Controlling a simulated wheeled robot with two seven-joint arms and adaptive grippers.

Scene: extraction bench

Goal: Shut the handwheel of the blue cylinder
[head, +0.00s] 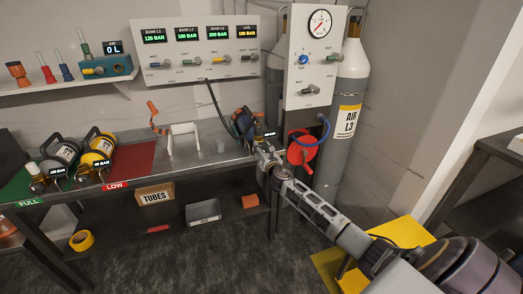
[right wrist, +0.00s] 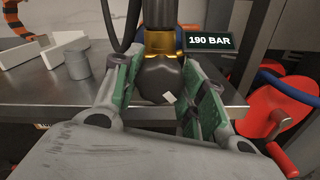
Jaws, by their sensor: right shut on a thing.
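My right gripper (head: 262,152) reaches the right end of the steel bench in the head view. In the right wrist view its green-padded fingers (right wrist: 166,98) are shut around a dark faceted handwheel (right wrist: 158,78) with a small white mark. The handwheel sits on a brass valve (right wrist: 160,42), with a dark upright part above it. A display reading 190 BAR (right wrist: 209,40) is beside the valve. My left gripper is not in view.
A red round part (head: 301,150) with a blue hose hangs right of my gripper. A tall grey AIR L3 cylinder (head: 347,120) stands behind it. A white stand (head: 184,140) and a grey cup (head: 221,146) are on the bench. Yellow and dark cylinders lie at left.

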